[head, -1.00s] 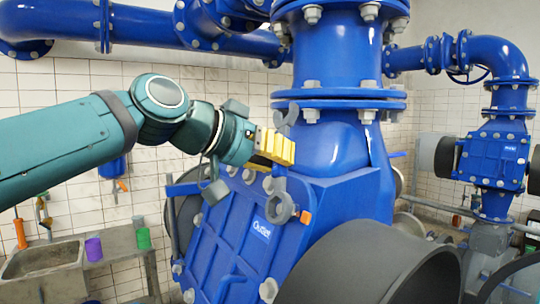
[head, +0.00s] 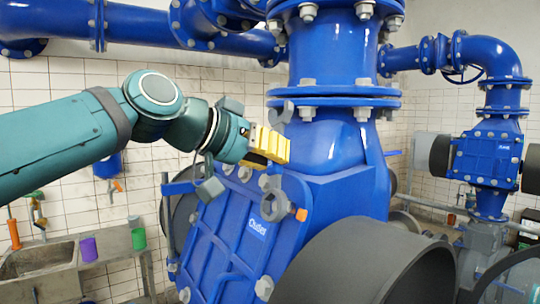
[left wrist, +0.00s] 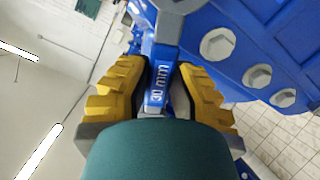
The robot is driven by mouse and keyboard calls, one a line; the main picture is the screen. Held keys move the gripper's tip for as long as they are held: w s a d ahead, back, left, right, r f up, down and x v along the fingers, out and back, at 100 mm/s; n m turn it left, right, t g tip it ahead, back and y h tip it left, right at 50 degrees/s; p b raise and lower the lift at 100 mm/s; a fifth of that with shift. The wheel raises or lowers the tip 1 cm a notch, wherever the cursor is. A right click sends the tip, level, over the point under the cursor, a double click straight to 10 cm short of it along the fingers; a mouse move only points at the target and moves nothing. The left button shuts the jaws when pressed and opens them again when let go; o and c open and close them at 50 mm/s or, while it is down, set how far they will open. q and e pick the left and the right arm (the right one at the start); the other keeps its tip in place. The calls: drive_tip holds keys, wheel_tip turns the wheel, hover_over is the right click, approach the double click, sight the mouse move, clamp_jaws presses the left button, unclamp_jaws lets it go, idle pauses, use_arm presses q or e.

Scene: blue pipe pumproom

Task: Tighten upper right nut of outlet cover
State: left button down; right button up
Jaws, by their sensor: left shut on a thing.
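My left gripper (head: 268,146) has yellow fingers and is shut on a wrench, in front of the large blue pump housing. In the left wrist view the wrench's blue, marked handle (left wrist: 160,85) lies between the yellow fingers. In the head view its grey ring end (head: 274,206) hangs below the fingers, and its other grey end shows above them. The ring end overlaps the upper right part of the blue outlet cover (head: 228,222). An orange piece (head: 301,215) shows just right of the ring. I cannot tell whether the ring is around a nut. My right gripper is out of view.
A large dark pipe opening (head: 385,265) is at the lower right of the cover. Blue flanges with grey bolts (head: 335,97) rise above the gripper. A sink bench with a purple cup (head: 88,249) and a green cup (head: 138,238) stands at left.

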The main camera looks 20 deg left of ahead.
sight(316, 186)
use_arm(q)
drive_tip(key=shift+x, duration=1.15)
idle(0.4)
drive_tip(key=shift+s+d+m+b, duration=0.25)
drive_tip(key=shift+d+m+b, duration=0.15)
drive_tip(key=shift+m+b, duration=0.25)
drive_tip(key=shift+s+d+r+m+b, duration=0.1)
drive_tip(key=shift+s+d+m+b, duration=0.25)
drive_tip(key=shift+m, duration=0.3)
drive_tip(key=shift+s+d+r+m+b, duration=0.15)
drive_tip(key=shift+d+m+b, duration=0.25)
drive_tip(key=shift+m, duration=0.2)
drive_tip(key=m+b, duration=0.1)
drive_tip(key=s+d+m, duration=0.1)
drive_tip(key=m, duration=0.1)
drive_tip(key=s+d+m+b, duration=0.1)
drive_tip(key=shift+f+b, duration=0.3)
drive_tip(key=m+b, duration=0.1)
drive_tip(key=s+d+f+m+b, duration=0.1)
drive_tip(key=m, duration=0.1)
drive_tip(key=s+d+m+b, duration=0.1)
drive_tip(key=m, duration=0.1)
drive_tip(key=shift+f, duration=0.4)
drive_tip(key=shift+s+d+f+m+b, duration=0.25)
drive_tip(key=shift+m+b, duration=0.3)
drive_tip(key=shift+m, duration=0.35)
